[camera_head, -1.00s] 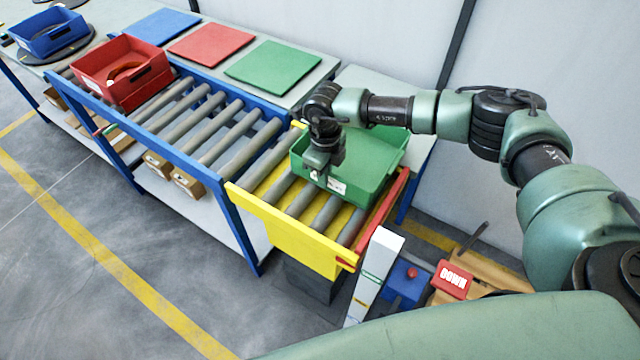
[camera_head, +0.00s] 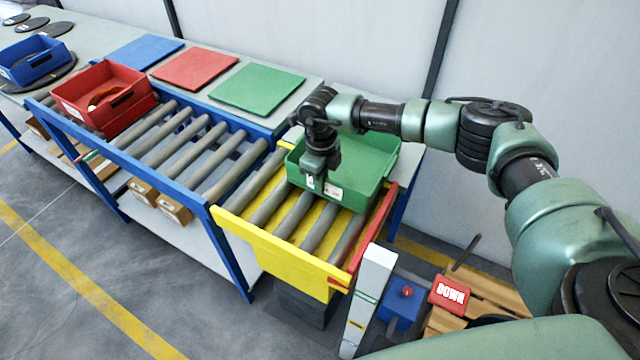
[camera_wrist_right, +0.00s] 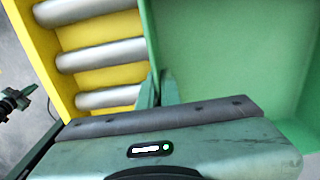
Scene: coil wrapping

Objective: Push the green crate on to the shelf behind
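The green crate (camera_head: 375,160) is open-topped and looks empty. It sits at the back of the yellow-framed roller section (camera_head: 285,240), its rear part over the pale shelf (camera_head: 292,134) behind the rollers. My right gripper (camera_head: 318,182) points down at the crate's near wall, by the white label. In the right wrist view the two fingers (camera_wrist_right: 158,90) are close together on either side of the wall of the crate (camera_wrist_right: 225,50), one inside and one outside. Their tips are hard to make out. My left gripper is not in view.
Bare rollers lie in front of the crate, with a red rail (camera_head: 372,235) at right. A red crate (camera_head: 100,95) stands on the rollers at left. Blue, red and green mats lie on the back table. A red DOWN button (camera_head: 450,294) is at lower right.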

